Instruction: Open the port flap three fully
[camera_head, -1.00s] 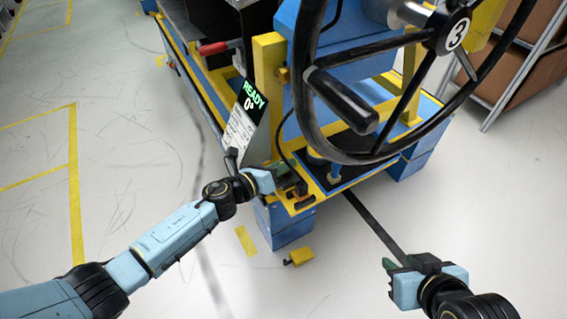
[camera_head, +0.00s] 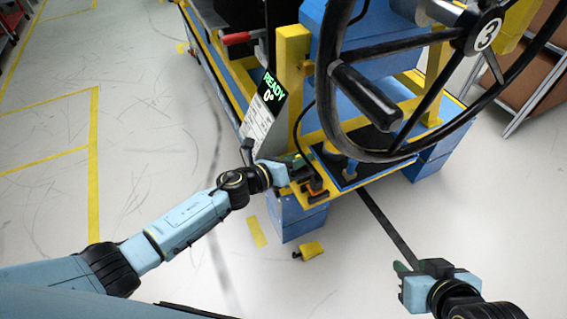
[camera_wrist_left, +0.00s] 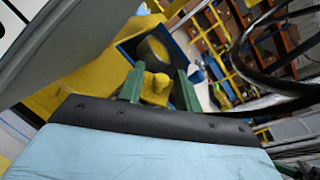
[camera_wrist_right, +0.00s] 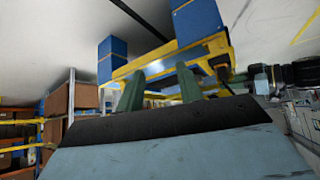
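No flap that I can tell as port flap three is marked in view. In the left wrist view a blue-framed square part with a dark round disc (camera_wrist_left: 152,50) stands beyond the fingers, and a yellow knob (camera_wrist_left: 158,86) shows between them. My left gripper (camera_head: 300,163) is at the machine's near corner, beside the display panel (camera_head: 264,110) reading READY 0°; its green fingers stand apart in the left wrist view (camera_wrist_left: 158,92), with no clear grip on the knob. My right gripper (camera_head: 402,268) is open and empty, away from the machine; its spread fingers show in the right wrist view (camera_wrist_right: 158,90).
A black steering wheel (camera_head: 335,110) with a 3 on its hub overhangs the yellow and blue frame. A blue-edged dark plate (camera_head: 347,181) lies below it. A yellow block (camera_head: 312,250) is on the floor. Shelves with boxes (camera_head: 535,75) stand right. The floor at left is clear.

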